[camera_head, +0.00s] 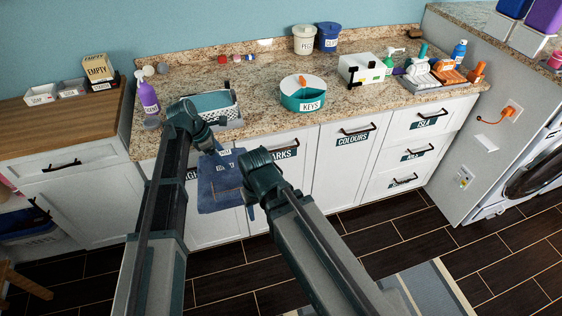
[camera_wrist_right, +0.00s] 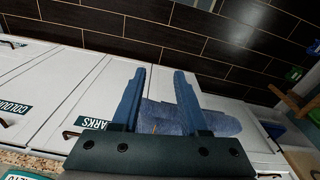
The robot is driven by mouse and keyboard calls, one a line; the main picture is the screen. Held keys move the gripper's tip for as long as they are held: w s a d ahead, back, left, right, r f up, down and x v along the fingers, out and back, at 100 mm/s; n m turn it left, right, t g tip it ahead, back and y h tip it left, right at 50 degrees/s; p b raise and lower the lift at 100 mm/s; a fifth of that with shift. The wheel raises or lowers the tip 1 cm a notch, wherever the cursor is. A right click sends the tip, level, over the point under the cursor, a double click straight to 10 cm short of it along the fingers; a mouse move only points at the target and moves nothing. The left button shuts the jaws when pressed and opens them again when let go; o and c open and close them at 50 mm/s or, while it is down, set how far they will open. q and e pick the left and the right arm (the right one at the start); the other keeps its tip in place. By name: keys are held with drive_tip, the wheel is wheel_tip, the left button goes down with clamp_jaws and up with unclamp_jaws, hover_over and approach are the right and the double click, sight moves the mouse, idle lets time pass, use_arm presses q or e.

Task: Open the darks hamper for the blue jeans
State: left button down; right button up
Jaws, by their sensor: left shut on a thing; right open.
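The blue jeans (camera_head: 218,190) hang in front of the white cabinet fronts, left of the darks hamper. My left gripper (camera_head: 221,150) is shut on the top of the jeans. The darks hamper front (camera_head: 290,180) is white, with a dark handle and a label partly hidden by my right arm; it looks closed.
The colours hamper (camera_head: 345,180) and a drawer stack (camera_head: 405,150) stand to the right. The granite counter (camera_head: 260,100) holds a teal keys bowl (camera_head: 302,94), a basket (camera_head: 213,105) and bottles. Dark floor tiles (camera_head: 400,235) lie open in front.

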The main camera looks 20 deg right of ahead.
drive_tip(key=w+d+f+m+t+y+b, duration=0.1)
drive_tip(key=w+f+b, duration=0.1)
drive_tip(key=f+b, duration=0.45)
drive_tip(key=w+d+f+m+t+b, duration=0.1)
drive_tip(key=w+d+f+m+b, duration=0.15)
drive_tip(key=f+b, duration=0.35)
drive_tip(key=m+t+b, duration=1.1)
drive_tip(key=m+t, duration=0.2)
drive_tip(key=m, duration=0.3)
approach(281, 149)
drive_tip(key=w, duration=0.3)
drive_tip(key=w+f+b, duration=0.1)
drive_tip(key=w, duration=0.3)
drive_tip(key=w+f+b, duration=0.1)
drive_tip(key=w, duration=0.2)
drive_tip(key=shift+w+a+f, duration=0.15)
drive_tip(key=shift+f, duration=0.1)
drive_tip(key=shift+c, duration=0.3)
clamp_jaws()
